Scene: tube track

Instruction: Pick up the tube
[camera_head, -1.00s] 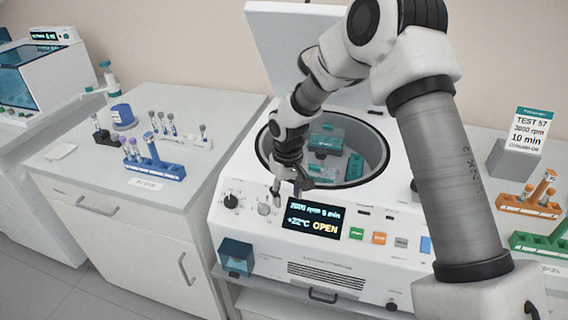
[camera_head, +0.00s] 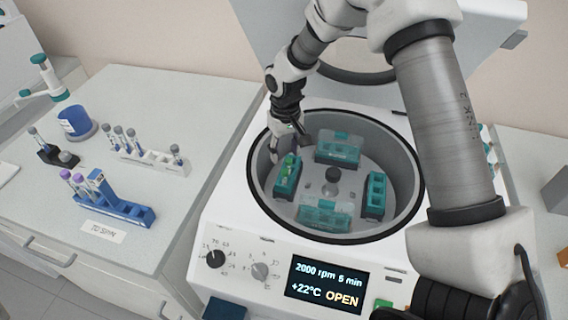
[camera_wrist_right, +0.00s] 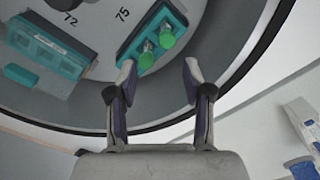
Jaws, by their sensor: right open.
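In the head view the green tubes (camera_head: 288,167) show small in the left bucket (camera_head: 283,188), partly hidden. My right gripper (camera_head: 288,150) reaches down into the bowl at that bucket. In the wrist view its fingers (camera_wrist_right: 158,76) are open and empty, just short of the nearer cap. My left gripper is not in view.
The bowl wall (camera_head: 256,185) rises close around my right gripper. Other teal buckets (camera_head: 376,195) surround the rotor hub (camera_head: 332,176). The raised lid (camera_head: 480,22) stands behind. On the left bench stand a blue rack (camera_head: 125,208) and a white rack (camera_head: 165,163).

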